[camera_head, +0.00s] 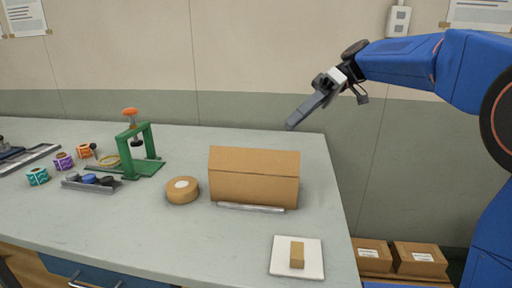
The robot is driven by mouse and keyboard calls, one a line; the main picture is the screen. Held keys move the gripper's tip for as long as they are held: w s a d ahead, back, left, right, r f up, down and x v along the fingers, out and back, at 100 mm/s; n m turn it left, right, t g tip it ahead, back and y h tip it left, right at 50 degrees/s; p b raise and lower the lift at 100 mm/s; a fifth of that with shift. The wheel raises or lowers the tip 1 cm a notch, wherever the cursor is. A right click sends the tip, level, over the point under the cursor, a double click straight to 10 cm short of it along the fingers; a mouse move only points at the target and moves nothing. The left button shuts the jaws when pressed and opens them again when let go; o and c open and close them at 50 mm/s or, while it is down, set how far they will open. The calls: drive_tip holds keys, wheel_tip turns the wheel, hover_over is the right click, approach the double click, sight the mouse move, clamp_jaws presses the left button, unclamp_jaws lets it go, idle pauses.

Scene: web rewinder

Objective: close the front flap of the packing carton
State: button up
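The packing carton (254,188) is a brown box on the grey-green workbench, right of the middle. Its upper panel (254,162) is a slightly lighter brown than the panel below it. I cannot tell from this view which panel is the front flap or how far it stands open. My gripper (293,124) is in the air above and behind the carton's right end, pointing down to the left, apart from it. Its fingers show edge-on as one grey shape, so their opening is hidden. Nothing is visibly held.
A metal strip (250,207) lies along the carton's front base. A tape roll (182,190) is close on its left. A white pad (282,270) with a small brown block (297,255) lies at front right. A green press (138,158) stands left. The bench's right edge is near.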

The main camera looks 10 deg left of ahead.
sight(254, 150)
drive_tip(key=s+d+f+m+t+y, duration=0.2)
drive_tip(key=d+t+y, duration=0.1)
drive_tip(key=d+y, duration=0.25)
drive_tip(key=shift+h, duration=0.35)
drive_tip(key=x, duration=1.7)
drive_tip(key=shift+w+f, duration=0.3)
clamp_jaws()
